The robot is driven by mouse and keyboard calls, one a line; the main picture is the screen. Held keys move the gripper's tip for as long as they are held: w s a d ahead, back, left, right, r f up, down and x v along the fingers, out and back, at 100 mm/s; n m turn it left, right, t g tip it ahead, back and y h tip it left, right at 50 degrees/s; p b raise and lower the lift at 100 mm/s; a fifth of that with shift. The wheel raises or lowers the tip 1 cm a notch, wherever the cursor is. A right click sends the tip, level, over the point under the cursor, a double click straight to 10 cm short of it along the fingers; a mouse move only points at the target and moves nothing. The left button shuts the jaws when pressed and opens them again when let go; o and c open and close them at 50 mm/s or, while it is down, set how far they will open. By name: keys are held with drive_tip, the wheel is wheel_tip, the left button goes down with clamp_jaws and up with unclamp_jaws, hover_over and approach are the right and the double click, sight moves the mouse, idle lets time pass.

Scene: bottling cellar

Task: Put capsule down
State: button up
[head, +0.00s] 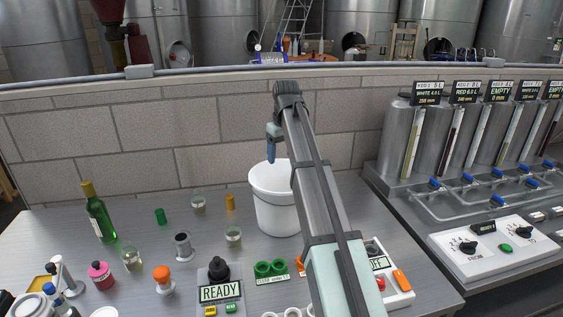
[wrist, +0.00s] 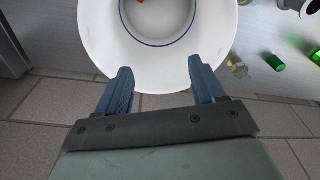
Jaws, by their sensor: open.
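My gripper (head: 271,152) is open, with its blue fingers pointing down above the rear rim of the white bucket (head: 275,215). In the wrist view nothing is between the fingertips (wrist: 160,68), and the bucket's wide rim (wrist: 112,52) is below and ahead of them. A small red piece (wrist: 140,2) shows inside the bucket at the top edge of the picture, mostly cut off; it may be the capsule. A green capsule-like cylinder (head: 160,216) and an orange-yellow one (head: 230,202) stand on the table left of the bucket.
A green bottle (head: 98,212), several small glasses and a grey cylinder (head: 183,246) stand at left. A block wall (head: 130,140) is close behind; steel tanks (head: 450,140) stand at right.

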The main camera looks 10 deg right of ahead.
drive_tip(key=shift+r, duration=0.9)
